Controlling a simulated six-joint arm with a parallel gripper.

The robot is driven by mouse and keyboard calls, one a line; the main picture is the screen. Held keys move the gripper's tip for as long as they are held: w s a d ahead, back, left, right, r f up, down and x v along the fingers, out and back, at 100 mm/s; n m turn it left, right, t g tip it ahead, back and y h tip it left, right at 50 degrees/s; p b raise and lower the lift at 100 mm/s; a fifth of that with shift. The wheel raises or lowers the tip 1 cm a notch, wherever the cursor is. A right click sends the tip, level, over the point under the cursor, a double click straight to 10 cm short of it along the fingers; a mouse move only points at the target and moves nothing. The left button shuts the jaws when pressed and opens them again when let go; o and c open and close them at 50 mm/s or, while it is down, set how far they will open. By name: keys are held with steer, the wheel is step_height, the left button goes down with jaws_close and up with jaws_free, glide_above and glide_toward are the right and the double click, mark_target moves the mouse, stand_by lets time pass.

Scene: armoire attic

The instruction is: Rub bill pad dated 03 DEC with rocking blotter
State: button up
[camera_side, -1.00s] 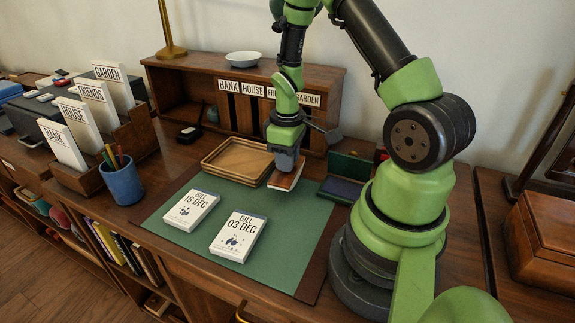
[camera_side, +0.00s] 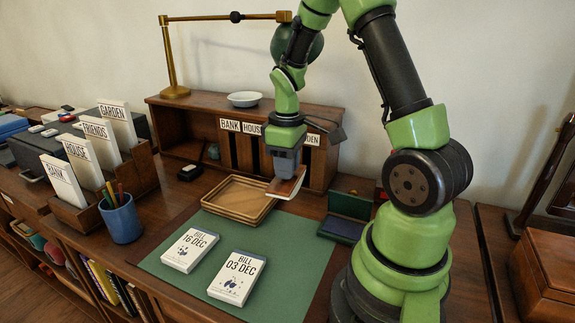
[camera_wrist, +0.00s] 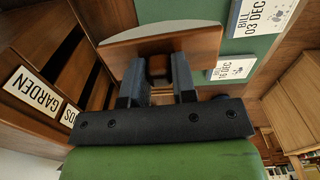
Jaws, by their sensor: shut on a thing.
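My gripper (camera_side: 286,168) is shut on the rocking blotter (camera_side: 287,184), a wooden block with a pale curved underside. It holds the blotter in the air beside the right edge of the wooden tray. In the wrist view the gripper (camera_wrist: 158,78) grips the small wooden handle of the blotter (camera_wrist: 165,45). The bill pad dated 03 DEC (camera_side: 237,279) lies flat on the green desk mat (camera_side: 291,268), in front of and below the blotter. The bill pad dated 16 DEC (camera_side: 190,250) lies to its left. Both pads also show in the wrist view.
The empty wooden tray (camera_side: 239,200) and an open dark box (camera_side: 344,222) stand behind the mat. A pigeonhole rack (camera_side: 190,125), brass lamp (camera_side: 176,91), pen cup (camera_side: 121,220) and card holder (camera_side: 143,177) stand around. The mat's front right is clear.

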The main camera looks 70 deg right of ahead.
steer(key=w+a, duration=0.2)
steer(key=a, duration=1.6)
steer(key=shift+d+f, duration=0.15)
steer(key=shift+f, duration=1.7)
steer(key=shift+d+f, duration=0.15)
steer(key=shift+f, duration=1.7)
steer(key=shift+a+f, duration=0.5)
steer(key=shift+a, duration=0.05)
steer(key=shift+c, duration=0.3)
steer(key=shift+s+a+f, duration=0.1)
steer(key=shift+s+a, duration=0.05)
steer(key=shift+a, duration=1.35)
steer(key=shift+w+d, duration=0.2)
steer(key=shift+d, duration=1.85)
step_height(320, 180, up, 8)
